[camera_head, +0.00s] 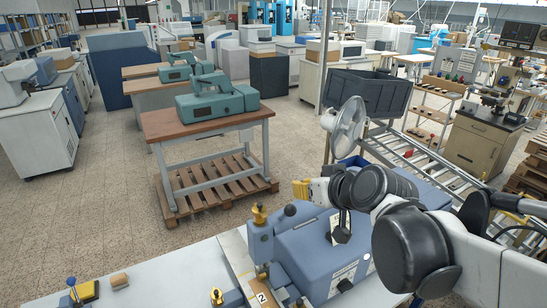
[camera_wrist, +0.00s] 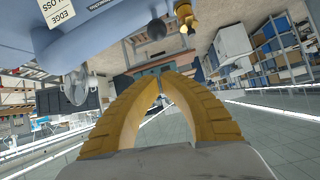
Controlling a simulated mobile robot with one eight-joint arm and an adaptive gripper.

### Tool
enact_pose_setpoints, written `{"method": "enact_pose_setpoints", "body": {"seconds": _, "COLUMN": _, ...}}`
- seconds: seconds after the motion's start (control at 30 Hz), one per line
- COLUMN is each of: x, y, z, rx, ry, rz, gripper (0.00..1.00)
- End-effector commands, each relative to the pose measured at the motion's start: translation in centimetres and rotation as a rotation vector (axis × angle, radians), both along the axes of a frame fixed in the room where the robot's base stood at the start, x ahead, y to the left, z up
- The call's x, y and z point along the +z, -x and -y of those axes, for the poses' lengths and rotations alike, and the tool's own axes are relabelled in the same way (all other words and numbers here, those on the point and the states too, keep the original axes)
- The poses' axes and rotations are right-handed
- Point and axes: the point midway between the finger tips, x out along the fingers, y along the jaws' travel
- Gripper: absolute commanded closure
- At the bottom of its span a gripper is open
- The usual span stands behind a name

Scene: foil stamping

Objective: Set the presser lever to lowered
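A blue machine (camera_head: 320,255) stands at the bottom centre of the head view; its blue underside-up body also fills the top of the wrist view (camera_wrist: 110,35). A dark ball knob (camera_head: 290,210) sits at its upper left edge and shows in the wrist view (camera_wrist: 157,28). A yellow knob (camera_head: 259,213) is left of it, also in the wrist view (camera_wrist: 187,18). I cannot tell for certain which part is the presser lever. My gripper (camera_head: 302,189) has yellow fingers, just above and behind the dark knob, apart from it. In the wrist view its tips (camera_wrist: 160,80) come together with nothing between them.
A white fan (camera_head: 345,125) and roller conveyor (camera_head: 410,155) are behind the machine.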

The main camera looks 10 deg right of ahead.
Motion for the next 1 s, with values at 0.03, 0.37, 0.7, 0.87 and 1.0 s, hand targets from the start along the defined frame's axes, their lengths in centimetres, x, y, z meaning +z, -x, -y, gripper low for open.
{"method": "enact_pose_setpoints", "body": {"seconds": 0.03, "x": 0.4, "y": 0.7, "z": 0.3, "rx": -0.002, "ry": 0.000, "rz": 0.000, "gripper": 1.00}}
{"method": "enact_pose_setpoints", "body": {"seconds": 0.37, "x": 1.5, "y": 2.7, "z": 1.0, "rx": 0.000, "ry": 0.000, "rz": -0.001, "gripper": 1.00}}
{"method": "enact_pose_setpoints", "body": {"seconds": 0.7, "x": 1.2, "y": 2.8, "z": 1.0, "rx": 0.000, "ry": 0.001, "rz": -0.002, "gripper": 1.00}}
{"method": "enact_pose_setpoints", "body": {"seconds": 0.87, "x": -2.3, "y": 4.0, "z": 1.0, "rx": -0.007, "ry": 0.009, "rz": -0.034, "gripper": 1.00}}
{"method": "enact_pose_setpoints", "body": {"seconds": 1.0, "x": -8.3, "y": 6.2, "z": 1.2, "rx": -0.025, "ry": 0.026, "rz": -0.095, "gripper": 1.00}}
